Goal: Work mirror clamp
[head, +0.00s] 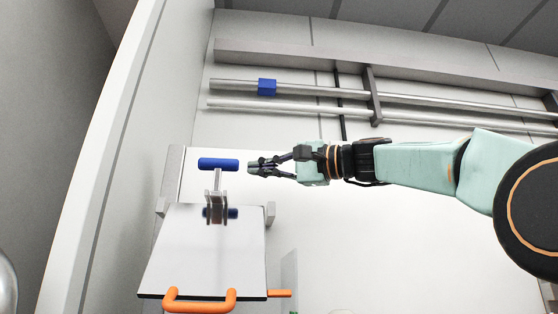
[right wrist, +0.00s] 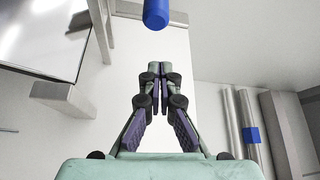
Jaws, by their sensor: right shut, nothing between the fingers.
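The clamp (head: 217,205) stands on a pale mirror-like panel (head: 190,250), with a blue handle (head: 218,164) across the top of its upright stem. The blue handle also shows at the top of the right wrist view (right wrist: 156,14), just beyond my fingertips. My right gripper (head: 252,168) is shut and empty, just right of the handle and pointing at its right end. A small gap shows between them in the head view. My left gripper is not in view.
An orange U-shaped handle (head: 200,305) is on the panel's front edge, with a small orange lever (head: 279,293) at its right. Metal pipes (head: 320,87) with a blue block (head: 267,87) run along the wall behind. A white wall edge (head: 105,150) stands at left.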

